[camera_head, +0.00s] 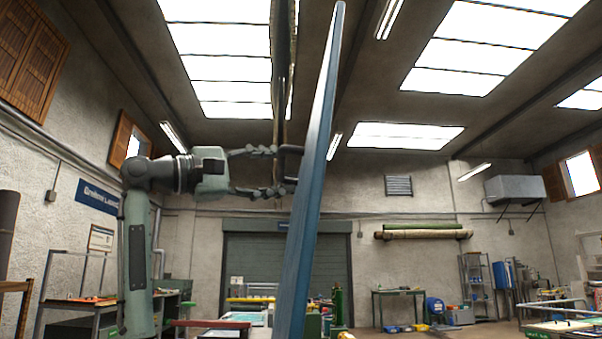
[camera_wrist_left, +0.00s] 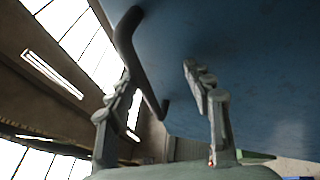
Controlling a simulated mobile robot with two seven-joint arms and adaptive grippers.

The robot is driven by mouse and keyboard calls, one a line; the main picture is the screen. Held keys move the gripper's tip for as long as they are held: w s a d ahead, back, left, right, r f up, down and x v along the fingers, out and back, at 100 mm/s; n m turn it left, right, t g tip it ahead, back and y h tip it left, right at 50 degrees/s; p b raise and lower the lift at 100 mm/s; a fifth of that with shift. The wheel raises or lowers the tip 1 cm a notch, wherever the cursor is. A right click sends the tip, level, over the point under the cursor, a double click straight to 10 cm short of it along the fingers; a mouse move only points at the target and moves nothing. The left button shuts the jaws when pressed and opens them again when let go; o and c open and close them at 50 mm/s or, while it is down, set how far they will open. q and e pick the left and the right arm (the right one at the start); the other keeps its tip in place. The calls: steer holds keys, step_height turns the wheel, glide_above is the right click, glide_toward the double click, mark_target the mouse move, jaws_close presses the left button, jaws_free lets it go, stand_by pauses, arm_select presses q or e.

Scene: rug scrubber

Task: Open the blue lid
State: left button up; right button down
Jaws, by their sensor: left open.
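The blue lid (camera_head: 311,180) stands nearly upright and is seen almost edge-on in the head view, its top leaning right. Its broad blue face (camera_wrist_left: 240,60) fills the upper right of the left wrist view. A dark bar handle (camera_wrist_left: 122,42) is fixed to this face; it also shows at the lid's left side in the head view (camera_head: 286,150). My left gripper (camera_head: 280,171) is open at the handle, one finger above and one below in the head view. In the left wrist view one finger overlaps the handle; I cannot tell whether they touch. My right gripper is not in view.
A rolled shutter door (camera_head: 270,258) is on the far wall behind the lid. A green table (camera_head: 398,292) and a metal shelf (camera_head: 476,285) stand at the back right. A workbench (camera_head: 560,328) is at the lower right. Open room lies beside my left arm.

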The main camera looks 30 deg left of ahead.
arm_select(q)
steer(key=shift+s+a+f, duration=0.1)
steer(key=shift+s+f, duration=0.55)
steer(key=shift+s, duration=0.05)
steer(key=r+b+v, duration=0.1)
steer(key=v, duration=0.8)
steer(key=shift+a+r, duration=0.3)
steer(key=shift+s+r, duration=0.1)
stand_by(0.8)
